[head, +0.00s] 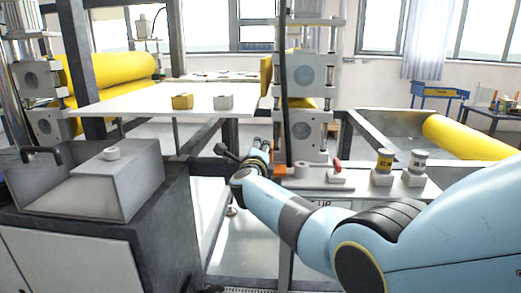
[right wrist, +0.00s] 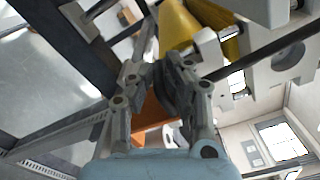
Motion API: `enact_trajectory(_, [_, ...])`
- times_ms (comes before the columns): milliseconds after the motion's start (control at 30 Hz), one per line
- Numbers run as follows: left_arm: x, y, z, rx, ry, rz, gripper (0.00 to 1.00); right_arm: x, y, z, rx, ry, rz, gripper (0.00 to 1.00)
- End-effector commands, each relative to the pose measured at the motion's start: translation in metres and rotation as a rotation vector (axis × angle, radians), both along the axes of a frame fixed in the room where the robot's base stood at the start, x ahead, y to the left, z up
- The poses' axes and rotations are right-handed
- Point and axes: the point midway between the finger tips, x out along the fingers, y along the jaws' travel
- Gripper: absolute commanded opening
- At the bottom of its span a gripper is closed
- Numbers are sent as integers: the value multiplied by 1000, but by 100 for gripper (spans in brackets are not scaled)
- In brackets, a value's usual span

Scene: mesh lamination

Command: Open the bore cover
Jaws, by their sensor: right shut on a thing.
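My right arm comes in from the right in the head view and ends in my right gripper (head: 250,153), by the foot of the roller stand (head: 302,110). The gripper also shows in the right wrist view (right wrist: 160,65), its fingers close together and shut on a small part that they largely hide. I cannot make out that part. An orange piece (right wrist: 150,118) shows through the gap between the finger links; an orange piece (head: 278,171) also stands right of the gripper in the head view. I cannot tell which surface is the bore cover. My left gripper is not in view.
A white table (head: 135,101) carries a yellow block (head: 182,101) and a grey block (head: 224,102). A ledge (head: 340,187) right of the gripper holds a red-handled part (head: 337,172) and two small cylinders (head: 384,165). Yellow rollers (head: 110,75) stand behind; a grey cabinet (head: 90,220) is at left.

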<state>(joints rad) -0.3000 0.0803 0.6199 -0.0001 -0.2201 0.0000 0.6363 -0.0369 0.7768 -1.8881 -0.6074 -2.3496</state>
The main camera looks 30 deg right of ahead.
Motion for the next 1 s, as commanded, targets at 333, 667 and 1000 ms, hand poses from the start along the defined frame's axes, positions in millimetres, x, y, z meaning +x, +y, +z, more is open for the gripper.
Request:
enact_trajectory(333, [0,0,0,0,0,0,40,-2,5,-8,13,10,9,20])
enact_trajectory(667, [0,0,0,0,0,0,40,-1,2,-5,6,6,3,34])
enact_trajectory(1000, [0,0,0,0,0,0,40,-27,18,-6,8,6,4,34])
